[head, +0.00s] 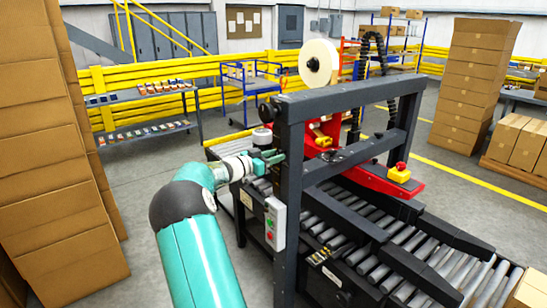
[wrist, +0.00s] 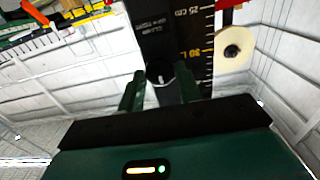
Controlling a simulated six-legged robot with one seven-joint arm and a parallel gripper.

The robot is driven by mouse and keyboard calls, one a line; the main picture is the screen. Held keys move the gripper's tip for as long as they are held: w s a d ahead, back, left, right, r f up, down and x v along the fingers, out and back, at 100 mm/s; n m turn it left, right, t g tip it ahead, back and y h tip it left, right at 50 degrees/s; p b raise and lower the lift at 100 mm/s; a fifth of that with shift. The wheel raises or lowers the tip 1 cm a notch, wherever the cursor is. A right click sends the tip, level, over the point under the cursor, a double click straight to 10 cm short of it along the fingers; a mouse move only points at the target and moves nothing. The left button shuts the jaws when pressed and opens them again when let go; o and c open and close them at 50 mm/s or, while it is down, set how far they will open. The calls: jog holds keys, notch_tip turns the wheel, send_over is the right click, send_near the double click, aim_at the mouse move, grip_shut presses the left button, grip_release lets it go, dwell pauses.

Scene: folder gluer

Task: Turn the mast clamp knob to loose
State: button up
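The dark mast (head: 290,205) of the case-taping machine stands upright in front of my arm. In the head view my gripper (head: 271,156) reaches the mast's left side, and the knob there is not clear.
A grey control box (head: 275,222) with buttons hangs on the mast below my gripper. A roller conveyor (head: 370,255) runs to the right, under a red taping head (head: 375,180). Stacked cartons (head: 50,150) stand close on the left. Grey floor is clear between them.

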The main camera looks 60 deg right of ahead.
jog(key=shift+n, duration=0.3)
jog(key=n, duration=0.8)
jog(key=shift+n, duration=0.4)
jog(key=n, duration=0.4)
jog(key=shift+n, duration=2.2)
jog(key=o, duration=1)
jog(key=shift+a, duration=0.15)
jog(key=v, duration=1.3)
jog(key=shift+w+a, duration=0.15)
jog(key=shift+a, duration=0.1)
